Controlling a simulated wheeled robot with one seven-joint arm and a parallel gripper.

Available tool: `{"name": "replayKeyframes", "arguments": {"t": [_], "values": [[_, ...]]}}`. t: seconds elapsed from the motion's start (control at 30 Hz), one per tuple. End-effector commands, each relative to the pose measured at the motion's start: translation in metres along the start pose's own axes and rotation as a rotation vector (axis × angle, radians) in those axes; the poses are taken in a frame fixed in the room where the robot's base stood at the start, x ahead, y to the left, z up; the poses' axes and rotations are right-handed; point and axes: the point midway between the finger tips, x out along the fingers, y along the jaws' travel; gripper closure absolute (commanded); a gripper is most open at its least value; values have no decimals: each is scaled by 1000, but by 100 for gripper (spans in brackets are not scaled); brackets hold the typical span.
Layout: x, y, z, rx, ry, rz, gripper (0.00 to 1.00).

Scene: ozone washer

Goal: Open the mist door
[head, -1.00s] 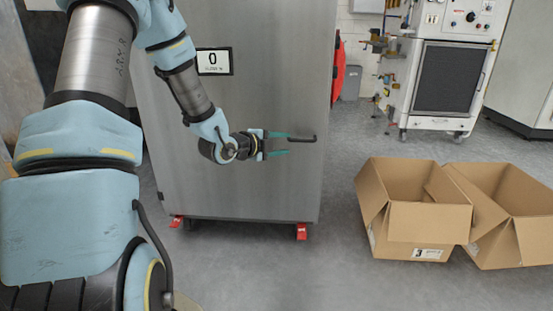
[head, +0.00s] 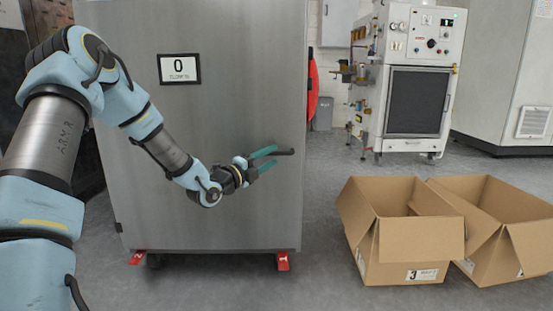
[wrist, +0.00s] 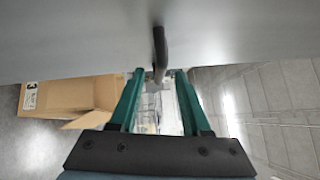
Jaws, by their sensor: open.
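The mist door is the broad grey metal front (head: 230,110) of a tall cabinet and appears closed. Its dark bar handle (head: 285,152) is near the right edge. My gripper (head: 272,158) has two green fingers, spread open, right at the handle. In the wrist view the dark handle (wrist: 160,48) stands out from the grey door surface (wrist: 70,35). Its lower end lies in line with the gap between the fingertips of my gripper (wrist: 160,74), with visible space on both sides. I cannot tell whether a finger touches it.
Open cardboard boxes (head: 415,270) stand on the floor to the right. A white machine (head: 415,85) and a red round object (head: 312,88) are behind. Grey floor is clear between the cabinet and the boxes.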

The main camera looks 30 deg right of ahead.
Motion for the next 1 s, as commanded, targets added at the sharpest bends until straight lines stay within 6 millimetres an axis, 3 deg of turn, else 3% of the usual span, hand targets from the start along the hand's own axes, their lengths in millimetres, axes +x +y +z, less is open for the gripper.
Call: {"name": "replayKeyframes", "arguments": {"t": [0.23,0.6,1.0], "values": [[29,1,0,-1,0,0,53],[34,0,0,-2,0,1,53],[34,0,0,-2,0,1,98]]}}
